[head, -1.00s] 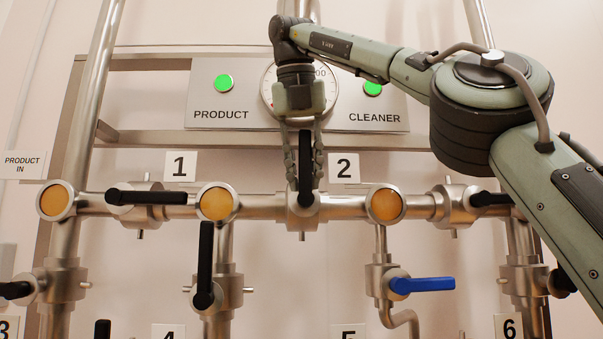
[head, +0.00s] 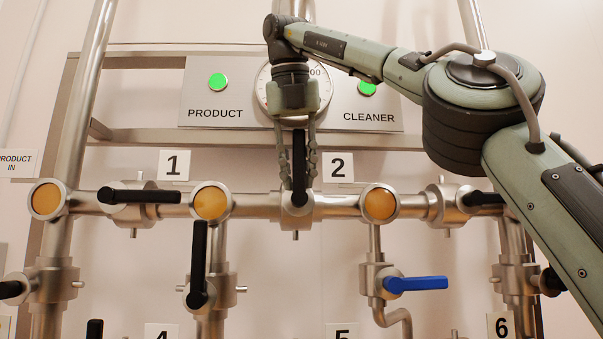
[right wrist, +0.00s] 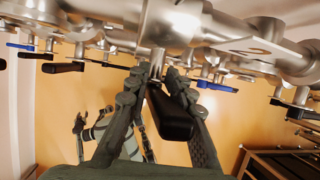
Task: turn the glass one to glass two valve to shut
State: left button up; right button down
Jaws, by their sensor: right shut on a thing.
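The valve between glass one (head: 211,202) and glass two (head: 381,204) has a silver body (head: 298,207) on the horizontal pipe. Its black handle (head: 299,160) points straight up, square to the pipe. My right gripper (head: 299,172) comes down from above with a finger on each side of the handle and is shut on it. In the right wrist view the black handle (right wrist: 172,115) lies between the two fingers of the right gripper (right wrist: 162,92). Part of my left arm and hand seems to show small and low in that view; its jaws are unclear.
A black-handled valve (head: 140,196) lies left of glass one, and another (head: 482,200) right of glass two. A black handle (head: 199,258) hangs below glass one. A blue handle (head: 416,284) is at lower right. A panel (head: 225,98) with green lamps and a dial is behind my gripper.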

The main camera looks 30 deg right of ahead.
jog(key=shift+w+a+f, duration=0.1)
jog(key=shift+a, duration=0.2)
jog(key=c, duration=1.4)
grip_release()
jog(key=shift+w+a, duration=0.1)
jog(key=shift+a, duration=0.1)
jog(key=shift+d, duration=0.1)
jog(key=shift+r, duration=0.5)
jog(key=shift+s+a+r, duration=0.15)
jog(key=shift+s+a, duration=0.1)
jog(key=shift+s, duration=0.1)
jog(key=s+a, duration=0.7)
jog(key=s, duration=0.1)
jog(key=shift+s+a, duration=0.35)
jog(key=shift+a, duration=0.05)
